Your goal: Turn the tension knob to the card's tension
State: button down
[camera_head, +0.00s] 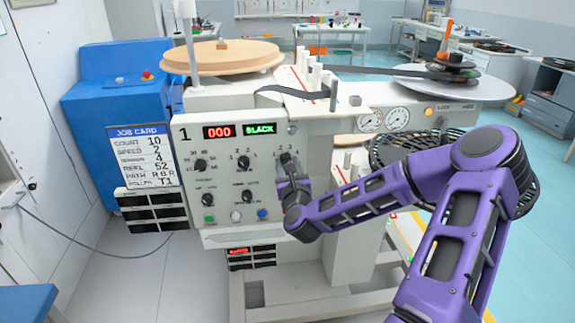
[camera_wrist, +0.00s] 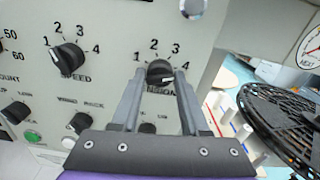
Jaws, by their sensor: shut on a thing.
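The tension knob (camera_wrist: 160,71) is a black round knob on the grey panel, with figures 1 to 4 around it. My gripper (camera_wrist: 160,77) is shut on it, one finger on each side. A pale mark shows on the knob's right lower side, near the 4, but its exact pointing is hard to tell. A green display (camera_head: 260,128) reads SLACK.
The speed knob (camera_wrist: 67,58) is left of the tension knob. Other knobs and coloured buttons sit lower on the panel. A red display (camera_head: 219,132) reads 000. A black slotted reel (camera_wrist: 285,122) stands close on the right. A wooden disc (camera_head: 222,58) lies on top.

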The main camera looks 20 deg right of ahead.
jog(key=shift+r, duration=0.1)
dwell(0.3)
jog(key=shift+c, duration=2.2)
grip_release()
jog(key=shift+w, duration=0.1)
